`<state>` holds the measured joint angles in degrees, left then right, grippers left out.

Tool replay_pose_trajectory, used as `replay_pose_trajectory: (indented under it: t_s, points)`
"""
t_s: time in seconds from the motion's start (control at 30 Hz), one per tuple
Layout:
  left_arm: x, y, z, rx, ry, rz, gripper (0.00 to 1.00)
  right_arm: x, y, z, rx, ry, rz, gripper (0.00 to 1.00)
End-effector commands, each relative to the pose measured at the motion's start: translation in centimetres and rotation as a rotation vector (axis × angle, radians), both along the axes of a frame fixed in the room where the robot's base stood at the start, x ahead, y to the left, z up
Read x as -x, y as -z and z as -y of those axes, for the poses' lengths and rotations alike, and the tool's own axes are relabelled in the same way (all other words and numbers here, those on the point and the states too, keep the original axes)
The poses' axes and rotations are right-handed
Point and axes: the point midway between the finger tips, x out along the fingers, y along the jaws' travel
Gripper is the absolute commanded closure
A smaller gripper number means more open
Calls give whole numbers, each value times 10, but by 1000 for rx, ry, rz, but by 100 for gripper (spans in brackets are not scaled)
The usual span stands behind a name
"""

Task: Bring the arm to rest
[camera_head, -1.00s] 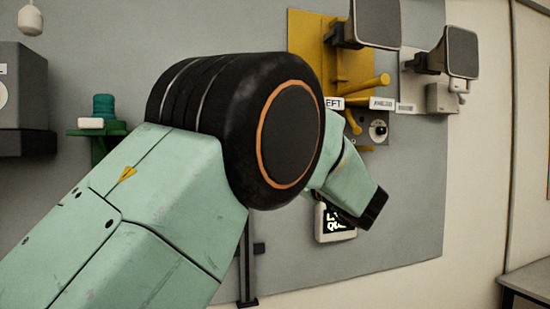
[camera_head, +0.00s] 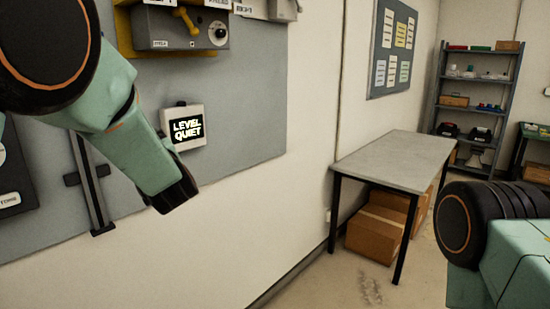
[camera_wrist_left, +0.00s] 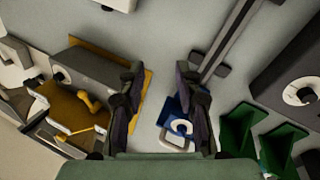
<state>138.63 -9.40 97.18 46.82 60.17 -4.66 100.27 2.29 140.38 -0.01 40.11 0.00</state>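My left arm (camera_head: 110,120) enters at the left of the head view, in front of the grey wall panel (camera_head: 240,110). Its fingers cannot be made out there. In the left wrist view my left gripper (camera_wrist_left: 160,105) has its two dark fingers spread with a clear gap. Nothing is held between them. A blue piece with a pale ring (camera_wrist_left: 180,125) shows behind the right finger, seemingly apart from it. My right arm (camera_head: 495,235) shows at the lower right of the head view, and its gripper is out of the picture.
A grey table (camera_head: 395,152) has cardboard boxes (camera_head: 375,232) beneath. A shelf (camera_head: 480,95) stands behind. Green holders (camera_wrist_left: 238,130) show in the wrist view.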

Motion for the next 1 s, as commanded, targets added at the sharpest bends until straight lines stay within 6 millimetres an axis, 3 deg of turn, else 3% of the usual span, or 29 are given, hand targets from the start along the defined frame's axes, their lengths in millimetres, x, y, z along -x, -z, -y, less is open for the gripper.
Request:
replay_pose_trajectory:
  t_s: [0.03, 0.1, 0.27, 0.47, 0.7, 0.87, 1.0]
  points:
    - [4, 41, 2, -12, 37, -84, 66, 0, 7, 0, 0, 0, 0, 60]
    - [12, 86, 6, -26, 88, -187, 66, 0, 12, 0, 0, 0, 0, 60]
    - [42, 186, 16, -40, 195, -414, 66, 0, 24, 0, 0, 0, 0, 60]
    - [103, 301, 28, -33, 320, -691, 66, 0, 39, 0, 0, 0, 0, 60]
    - [206, 420, 41, 10, 460, -1017, 66, 0, 59, 0, 0, 0, 0, 60]
    - [289, 483, 51, 57, 548, -1230, 66, 0, 74, 0, 0, 0, 0, 60]
    - [369, 528, 59, 115, 621, -1413, 66, 0, 89, 0, 0, 0, 0, 60]
